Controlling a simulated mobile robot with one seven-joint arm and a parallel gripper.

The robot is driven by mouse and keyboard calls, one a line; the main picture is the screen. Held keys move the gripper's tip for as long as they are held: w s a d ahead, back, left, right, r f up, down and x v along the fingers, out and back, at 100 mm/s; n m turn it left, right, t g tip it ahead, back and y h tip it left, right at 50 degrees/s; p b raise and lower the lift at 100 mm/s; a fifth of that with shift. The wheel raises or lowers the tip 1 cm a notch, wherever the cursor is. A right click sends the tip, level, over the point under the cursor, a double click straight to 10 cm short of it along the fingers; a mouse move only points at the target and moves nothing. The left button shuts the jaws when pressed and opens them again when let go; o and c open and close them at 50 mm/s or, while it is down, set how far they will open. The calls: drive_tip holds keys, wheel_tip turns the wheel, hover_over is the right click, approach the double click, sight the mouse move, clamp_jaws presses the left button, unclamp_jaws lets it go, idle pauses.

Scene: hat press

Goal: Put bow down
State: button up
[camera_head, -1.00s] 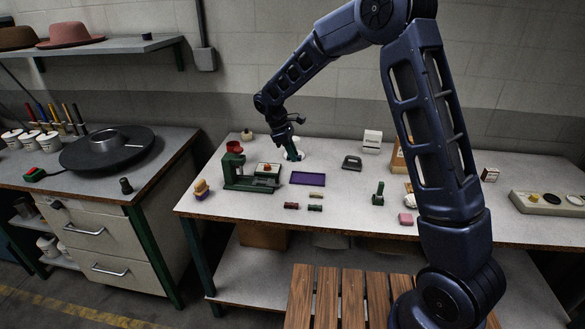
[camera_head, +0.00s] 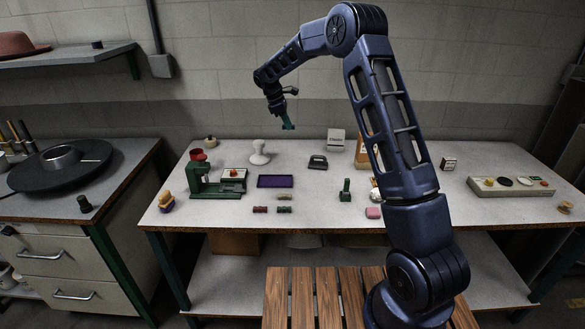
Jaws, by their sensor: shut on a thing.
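My gripper (camera_head: 284,116) hangs in the air above the back of the middle bench, in front of the wall. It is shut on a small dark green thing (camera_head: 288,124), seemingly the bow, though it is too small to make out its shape. The thing is clear of the bench top. A shallow dark tray with a purple inside (camera_head: 275,181) lies on the bench below my gripper.
A white rounded stand (camera_head: 259,153) is below and left of my gripper. A green press (camera_head: 217,184) stands left of the tray, a dark iron-like tool (camera_head: 318,162) right. Small rolls (camera_head: 284,210) lie in front. Bench top (camera_head: 325,208) has free patches.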

drive_tip(key=w+d, duration=0.2)
approach(294, 166)
drive_tip(key=x, duration=0.6)
drive_tip(key=shift+s+d, duration=0.15)
drive_tip(key=shift+f, duration=0.15)
drive_tip(key=o, duration=1)
drive_tip(key=shift+c, duration=0.2)
